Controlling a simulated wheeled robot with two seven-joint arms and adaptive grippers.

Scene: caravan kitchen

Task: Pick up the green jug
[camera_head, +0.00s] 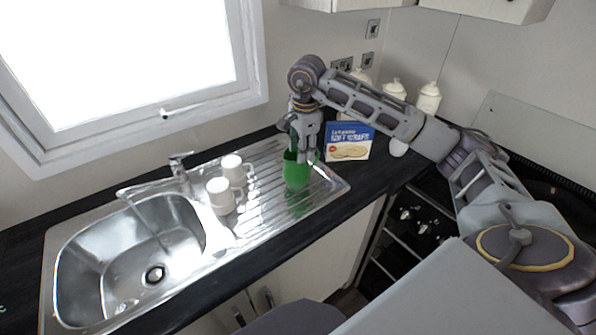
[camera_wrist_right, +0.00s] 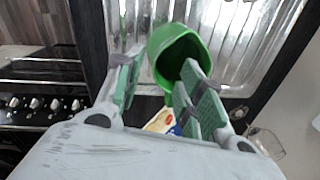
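The green jug (camera_head: 296,174) stands upright on the ribbed steel drainer (camera_head: 262,220) of the sink. In the right wrist view its open mouth (camera_wrist_right: 176,56) faces the camera, and the right-hand fingers cover part of its rim. My right gripper (camera_head: 308,154) points down at the top of the jug. In the right wrist view its fingers (camera_wrist_right: 157,92) are spread apart, with the jug's near wall beyond and partly between them. I cannot tell whether they touch it. My left gripper is not in view.
Two white mugs (camera_head: 221,195) (camera_head: 234,170) stand left of the jug. The sink basin (camera_head: 130,250) and tap (camera_head: 180,168) lie further left. A blue and cream box (camera_head: 349,141) stands close behind right, with white canisters (camera_head: 428,98) at the back. The hob and cooker knobs (camera_head: 423,228) are right.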

